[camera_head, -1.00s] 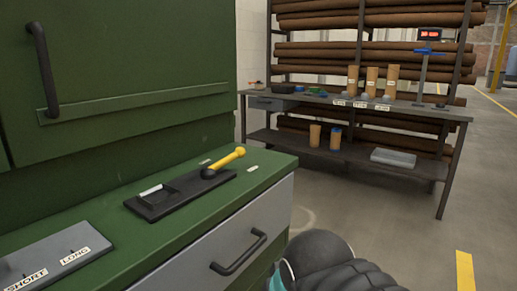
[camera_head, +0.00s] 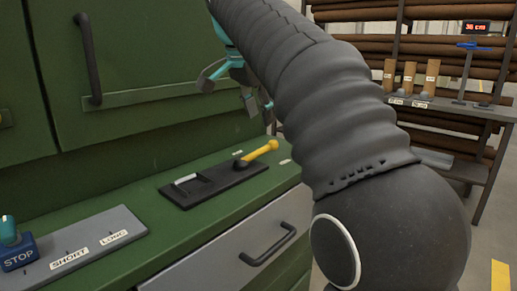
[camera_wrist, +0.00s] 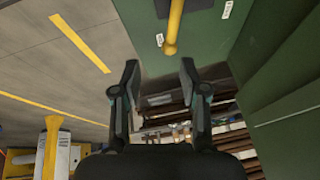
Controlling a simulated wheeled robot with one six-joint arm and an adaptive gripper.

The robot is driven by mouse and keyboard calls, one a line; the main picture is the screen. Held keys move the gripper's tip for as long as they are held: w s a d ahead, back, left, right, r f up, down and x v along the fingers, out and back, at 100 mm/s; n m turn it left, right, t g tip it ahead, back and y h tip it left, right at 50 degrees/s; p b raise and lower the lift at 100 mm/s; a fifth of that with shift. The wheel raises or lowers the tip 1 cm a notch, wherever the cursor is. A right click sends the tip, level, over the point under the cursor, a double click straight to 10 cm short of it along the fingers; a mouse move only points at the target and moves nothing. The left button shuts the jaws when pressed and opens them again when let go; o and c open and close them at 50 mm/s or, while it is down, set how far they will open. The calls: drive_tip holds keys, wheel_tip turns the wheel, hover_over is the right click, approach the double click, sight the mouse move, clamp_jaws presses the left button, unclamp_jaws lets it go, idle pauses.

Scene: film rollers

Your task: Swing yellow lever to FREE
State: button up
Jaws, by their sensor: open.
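The yellow lever (camera_head: 260,152) rises from a dark ball pivot at the right end of a black plate (camera_head: 213,185) on the green cabinet's top. It slants up to the right, its knob between two small white labels (camera_head: 285,161), whose text is too small to read. My gripper (camera_head: 232,92) is above and slightly left of the lever in the head view, apart from it. In the wrist view my gripper (camera_wrist: 160,68) has its fingers spread and empty, and the lever's end (camera_wrist: 171,46) shows just beyond the fingertips, nearer the right one.
A grey panel (camera_head: 92,246) with SHORT and LONG labels and a blue STOP block (camera_head: 18,254) sits at left. Green cabinet doors with a black handle (camera_head: 88,60) rise behind. A drawer handle (camera_head: 268,245) juts from the front. A bench stands at back right.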

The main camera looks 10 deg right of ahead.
sight(266, 146)
drive_tip(key=w+d+f+b, duration=0.1)
drive_tip(key=w+f, duration=0.1)
drive_tip(key=f, duration=0.1)
drive_tip(key=w+d+f+m+b, duration=0.1)
drive_tip(key=w+f+b, duration=0.1)
drive_tip(key=f, duration=0.2)
drive_tip(key=w+d+f+m+b, duration=0.1)
drive_tip(key=f, duration=0.3)
drive_tip(key=shift+w+f, duration=0.1)
drive_tip(key=shift+w, duration=0.3)
clamp_jaws()
